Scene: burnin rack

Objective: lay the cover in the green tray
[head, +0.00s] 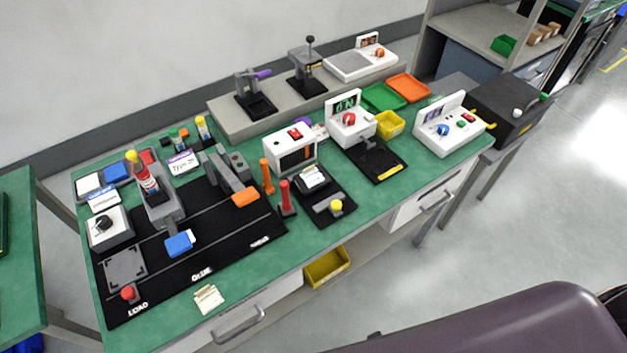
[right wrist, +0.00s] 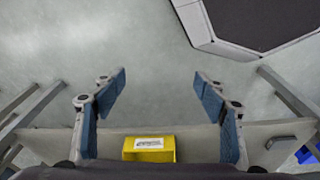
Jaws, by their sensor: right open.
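The green tray (head: 376,100) lies at the back right of the green bench, beside an orange tray (head: 409,87). It looks empty. I cannot tell for certain which thing is the cover. My right gripper (right wrist: 160,82) shows only in the right wrist view. Its two blue-padded fingers are wide apart with nothing between them. It points past a yellow bin (right wrist: 149,155) on the shelf under the bench, with grey floor beyond. My left gripper is in neither view.
The bench (head: 240,314) is crowded. A black mat (head: 215,255) with fixtures fills its left part. A white box with a red switch (head: 291,150), control panels (head: 452,128) and a yellow tray (head: 390,124) stand rightward. A raised grey shelf (head: 223,118) runs behind.

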